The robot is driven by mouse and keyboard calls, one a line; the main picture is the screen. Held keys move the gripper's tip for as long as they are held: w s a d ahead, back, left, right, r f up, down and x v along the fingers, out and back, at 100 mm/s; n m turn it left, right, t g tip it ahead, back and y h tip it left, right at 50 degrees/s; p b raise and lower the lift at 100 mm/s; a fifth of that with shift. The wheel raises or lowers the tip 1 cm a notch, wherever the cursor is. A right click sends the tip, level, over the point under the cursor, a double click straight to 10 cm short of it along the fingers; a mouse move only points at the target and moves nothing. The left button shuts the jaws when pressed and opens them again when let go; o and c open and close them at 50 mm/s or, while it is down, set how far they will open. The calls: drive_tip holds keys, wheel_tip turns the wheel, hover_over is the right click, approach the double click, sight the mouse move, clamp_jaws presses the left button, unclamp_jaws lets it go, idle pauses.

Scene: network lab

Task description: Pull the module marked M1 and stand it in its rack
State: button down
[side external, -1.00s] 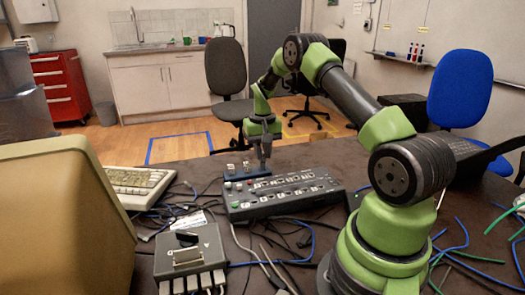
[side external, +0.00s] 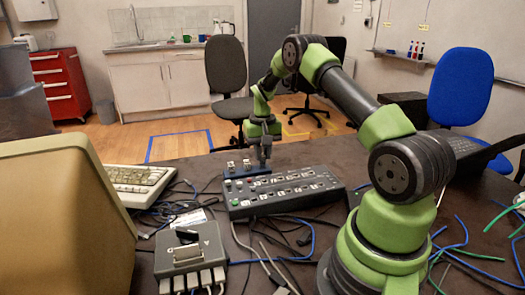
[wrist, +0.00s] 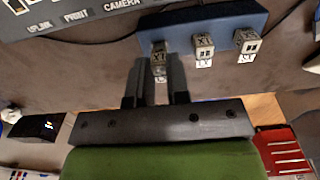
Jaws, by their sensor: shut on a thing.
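The blue rack (side external: 246,173) lies on the dark table just behind the long grey panel box (side external: 284,191). In the wrist view the rack (wrist: 188,20) carries three small silver modules in a row. My gripper (wrist: 160,72) is shut on the leftmost module (wrist: 159,48), which appears upright at the rack, level with the other two. The middle module (wrist: 204,45) and the right module (wrist: 247,40) stand free of the fingers. Their markings are too small to read surely. In the side view my gripper (side external: 263,166) is at the rack's right end, hiding the held module.
The panel box has labelled ports, such as "PRINT" and "CAMERA", in the wrist view (wrist: 80,15). A grey box (side external: 190,255) with a lever stands in front. Loose cables (side external: 290,240) run over the table. A keyboard (side external: 140,185) and beige monitor (side external: 60,220) are at left.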

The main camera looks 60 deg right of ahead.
drive_tip(key=shift+f, duration=0.65)
drive_tip(key=c, duration=1)
unclamp_jaws()
drive_tip(key=shift+r, duration=0.1)
wheel_tip(320, 180, up, 10)
drive_tip(key=shift+f, duration=0.1)
drive_tip(key=s+a+r+n+t, duration=0.2)
drive_tip(key=s+a+r+t, duration=0.1)
drive_tip(key=a+r, duration=1.1)
drive_tip(key=s+a+n+t, duration=0.1)
drive_tip(key=s+a, duration=0.3)
drive_tip(key=s, duration=0.1)
drive_tip(key=s+a+r+n+t+y, duration=0.1)
drive_tip(key=s+a, duration=0.3)
drive_tip(key=s, duration=0.1)
drive_tip(key=s+a+n+t+y, duration=0.1)
drive_tip(key=s+a+t, duration=0.1)
drive_tip(key=s+a, duration=0.2)
drive_tip(key=shift+s+a+r, duration=0.15)
drive_tip(key=shift+s+r, duration=0.05)
drive_tip(key=shift+s, duration=0.25)
drive_tip(key=shift+s+a+r, duration=0.15)
drive_tip(key=shift+s, duration=0.25)
